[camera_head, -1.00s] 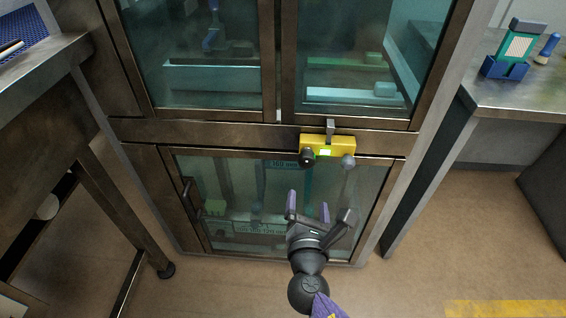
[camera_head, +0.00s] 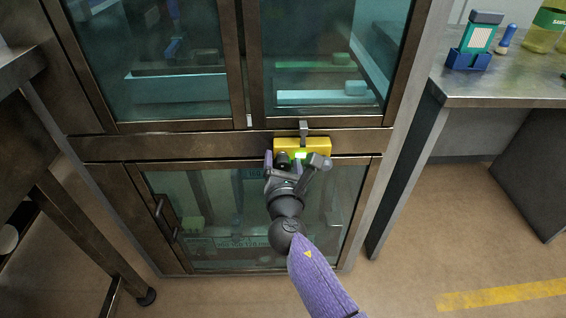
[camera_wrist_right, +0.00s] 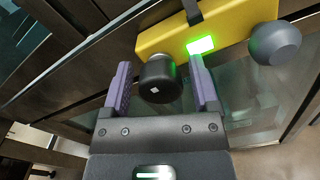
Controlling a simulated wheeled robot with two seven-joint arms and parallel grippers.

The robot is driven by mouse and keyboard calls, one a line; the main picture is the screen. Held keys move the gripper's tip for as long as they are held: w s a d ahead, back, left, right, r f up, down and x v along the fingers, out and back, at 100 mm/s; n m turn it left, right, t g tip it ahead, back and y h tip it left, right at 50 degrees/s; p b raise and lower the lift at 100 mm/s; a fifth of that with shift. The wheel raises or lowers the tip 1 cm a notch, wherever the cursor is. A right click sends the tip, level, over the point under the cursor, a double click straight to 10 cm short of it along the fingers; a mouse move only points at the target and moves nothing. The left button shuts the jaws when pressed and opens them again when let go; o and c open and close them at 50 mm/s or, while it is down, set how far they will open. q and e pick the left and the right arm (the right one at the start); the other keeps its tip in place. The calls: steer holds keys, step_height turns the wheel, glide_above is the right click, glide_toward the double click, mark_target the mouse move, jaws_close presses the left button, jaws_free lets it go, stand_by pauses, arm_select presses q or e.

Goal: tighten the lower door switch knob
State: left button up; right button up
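A yellow switch box (camera_head: 316,144) is fixed on the cabinet's middle rail above the lower glass door. A black knob (camera_wrist_right: 160,80) with a small white mark sticks out of the box's left part, and a grey knob (camera_wrist_right: 276,43) out of its right part. A green light (camera_wrist_right: 201,45) glows between them. My right gripper (camera_head: 284,168) is open at the box. In the right wrist view its two purple fingers (camera_wrist_right: 160,85) stand on either side of the black knob, apart from it on the left; contact on the right cannot be told. My left gripper is not in view.
The lower door (camera_head: 215,215) has a dark handle (camera_head: 163,218) on its left. A metal table (camera_head: 490,92) on the right bears a blue holder with a card device (camera_head: 474,45) and bottles. Another table stands at left. The floor in front is clear.

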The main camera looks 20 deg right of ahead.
steer(key=c, duration=0.5)
jaws_close()
steer(key=shift+m, duration=0.3)
